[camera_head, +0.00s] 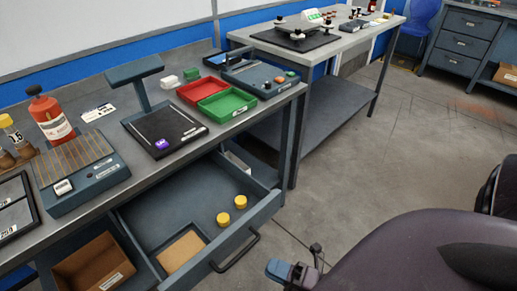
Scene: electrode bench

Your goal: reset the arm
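My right gripper (292,270) is at the bottom centre of the head view, in front of the open drawer (268,212) and apart from its handle. It is small and partly turned away, and I cannot tell whether its fingers are apart. I see nothing clearly held in it. My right arm (400,255) fills the lower right corner and hides the floor there. My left gripper is not in view.
The drawer juts out from the bench with two yellow-capped jars (223,218) inside. The bench top carries red (200,89) and green (228,103) trays, a black-topped stand (185,137) and a red bottle (48,115). Floor (400,150) right of the benches is clear.

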